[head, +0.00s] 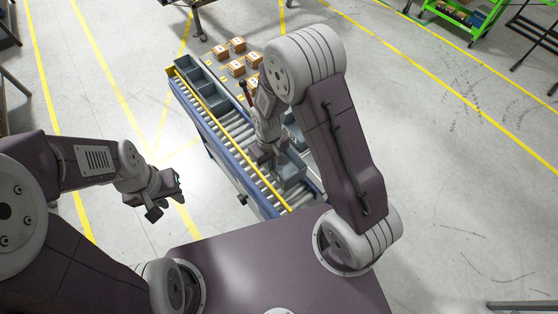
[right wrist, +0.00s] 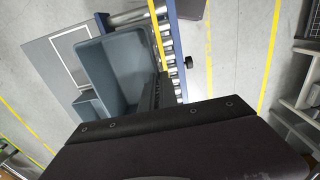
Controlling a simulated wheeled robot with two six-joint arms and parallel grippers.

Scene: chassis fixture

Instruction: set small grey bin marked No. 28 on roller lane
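A small grey bin (head: 291,170) shows at the near end of the roller lane (head: 236,128) in the head view. It fills the upper left of the right wrist view (right wrist: 116,68), empty and open-topped. I cannot read a number on it. My right gripper (head: 268,153) is at the bin's left rim in the head view. In the right wrist view its dark fingers (right wrist: 158,92) lie close together against the bin's right wall and appear shut on it. Whether the bin's base touches the rollers is hidden. My left gripper (head: 167,198) is empty, fingers apart, left of the lane.
More grey bins (head: 213,98) stand in a row at the lane's far left end. Several small brown boxes (head: 236,68) sit on a surface behind it. A yellow rail (head: 225,136) runs along the lane. A green cart (head: 455,14) stands far off.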

